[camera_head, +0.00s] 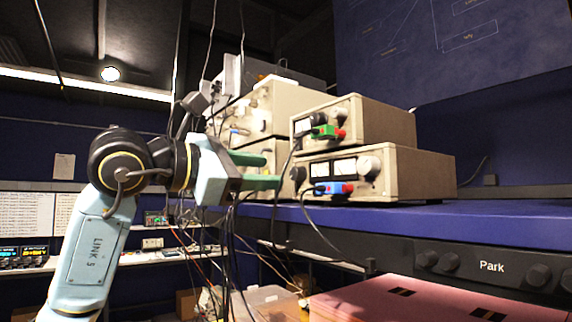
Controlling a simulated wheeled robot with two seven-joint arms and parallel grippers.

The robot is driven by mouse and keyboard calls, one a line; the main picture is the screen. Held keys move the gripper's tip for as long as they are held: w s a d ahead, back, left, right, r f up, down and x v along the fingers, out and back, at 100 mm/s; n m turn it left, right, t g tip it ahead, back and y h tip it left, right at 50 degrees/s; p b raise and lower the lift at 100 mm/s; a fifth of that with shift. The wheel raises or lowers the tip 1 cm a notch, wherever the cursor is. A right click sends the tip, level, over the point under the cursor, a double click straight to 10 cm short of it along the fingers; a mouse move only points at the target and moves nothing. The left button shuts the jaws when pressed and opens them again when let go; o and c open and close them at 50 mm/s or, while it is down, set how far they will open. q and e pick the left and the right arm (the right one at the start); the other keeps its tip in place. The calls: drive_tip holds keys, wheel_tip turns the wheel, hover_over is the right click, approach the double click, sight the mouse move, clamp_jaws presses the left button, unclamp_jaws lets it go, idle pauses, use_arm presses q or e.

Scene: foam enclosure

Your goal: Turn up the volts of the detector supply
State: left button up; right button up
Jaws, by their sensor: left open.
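Two beige supply boxes with meters and knobs are stacked on the blue bench. I cannot read which one is the detector supply. My left gripper (275,171) is open, its two green fingers pointing right toward the left end of the lower box. Nothing shows between the fingers. Contact with the dark knob cannot be told. My right gripper is out of view.
More beige instruments (270,105) stand behind my left gripper. Black cables hang around the boxes and over the bench edge. The blue bench top (480,216) is clear at the right. A pink box (400,300) lies below, beside a dark knobbed panel marked "Park" (492,267).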

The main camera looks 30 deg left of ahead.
sight(293, 173)
use_arm(q)
drive_tip(key=p+x, duration=0.1)
drive_tip(key=x, duration=0.4)
drive_tip(key=shift+w+d, duration=0.1)
drive_tip(key=shift+w, duration=0.1)
clamp_jaws()
